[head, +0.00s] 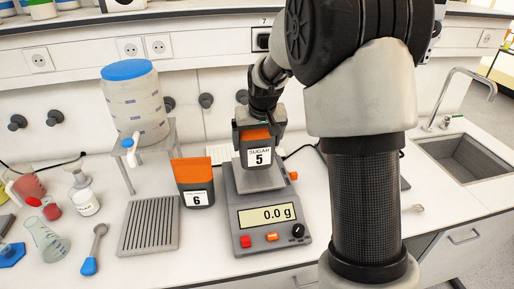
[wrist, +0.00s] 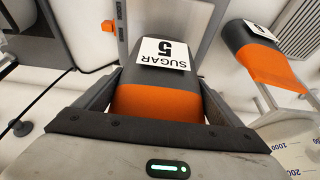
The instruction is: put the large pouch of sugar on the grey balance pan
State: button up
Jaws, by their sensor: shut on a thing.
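The sugar pouch (head: 255,151), dark grey with an orange top and a white label reading SUGAR 5, is upright in my gripper (head: 259,128). In the wrist view the pouch (wrist: 167,84) sits between the two fingers, which are shut on its sides near the orange end. The grey balance pan (head: 262,182) is directly below the pouch in the head view, on a balance (head: 262,235) whose display reads 0.0 g. The pouch appears to be just above the pan; the gap is hard to make out. The pouch hides the pan's back part.
Another grey and orange pouch (head: 195,181), labelled 6, stands left of the balance. A grooved grey rack (head: 150,226) and a large container (head: 134,103) on a stand are farther left. Glassware crowds the left end. A sink (head: 465,158) is at the right.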

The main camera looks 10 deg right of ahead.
jog(key=shift+w+f, duration=0.1)
jog(key=shift+f, duration=0.95)
jog(key=shift+f, duration=0.15)
jog(key=shift+f, duration=0.1)
jog(key=o, duration=1.7)
